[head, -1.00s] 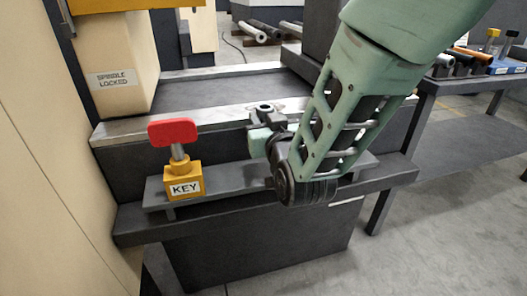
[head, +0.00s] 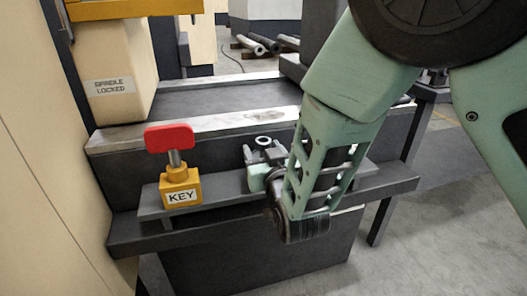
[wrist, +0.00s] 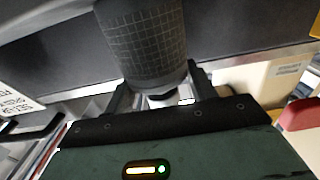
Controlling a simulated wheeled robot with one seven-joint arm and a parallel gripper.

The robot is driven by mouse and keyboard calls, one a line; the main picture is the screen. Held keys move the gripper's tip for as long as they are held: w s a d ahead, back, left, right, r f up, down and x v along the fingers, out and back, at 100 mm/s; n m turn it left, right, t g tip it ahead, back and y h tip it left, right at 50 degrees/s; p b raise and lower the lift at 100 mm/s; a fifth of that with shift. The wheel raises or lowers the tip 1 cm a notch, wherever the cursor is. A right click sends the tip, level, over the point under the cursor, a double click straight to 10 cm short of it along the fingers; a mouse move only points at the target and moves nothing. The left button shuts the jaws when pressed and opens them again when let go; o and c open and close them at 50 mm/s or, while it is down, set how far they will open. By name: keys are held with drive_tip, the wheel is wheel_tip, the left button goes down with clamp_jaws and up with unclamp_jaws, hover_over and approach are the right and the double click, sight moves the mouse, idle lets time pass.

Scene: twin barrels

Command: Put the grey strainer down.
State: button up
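The grey strainer (wrist: 145,45) is a dark cylinder with a mesh pattern and fills the top middle of the wrist view. My gripper (wrist: 160,88) has one finger on each side of the strainer's near end and appears shut on it. The fingertips are partly hidden behind the strainer. In the head view my gripper (head: 262,158) is over the narrow grey shelf at the front of the machine bed. A small grey ring shows at its top there. The strainer's mesh body is not clear in the head view, and I cannot tell whether it touches anything.
A yellow block marked KEY (head: 181,188) with a red-handled key (head: 169,138) stands on the shelf (head: 225,186), left of my gripper. A cream housing marked SPINDLE LOCKED (head: 110,85) stands at the back left. The bed top (head: 215,95) behind is clear.

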drive_tip(key=shift+r, duration=0.25)
drive_tip(key=s+d+f+n+g, duration=0.1)
drive_tip(key=s+f+g, duration=0.1)
drive_tip(key=s+g, duration=0.45)
drive_tip(key=s+d+f+g, duration=0.2)
drive_tip(key=s+g, duration=0.2)
drive_tip(key=s, duration=0.6)
drive_tip(key=s+d+r+n+g+h, duration=0.3)
drive_tip(key=s+d+g, duration=0.4)
drive_tip(key=s+d, duration=0.4)
drive_tip(key=s+h+p, duration=0.1)
drive_tip(key=s, duration=0.2)
drive_tip(key=shift+r, duration=0.3)
drive_tip(key=shift+r, duration=0.1)
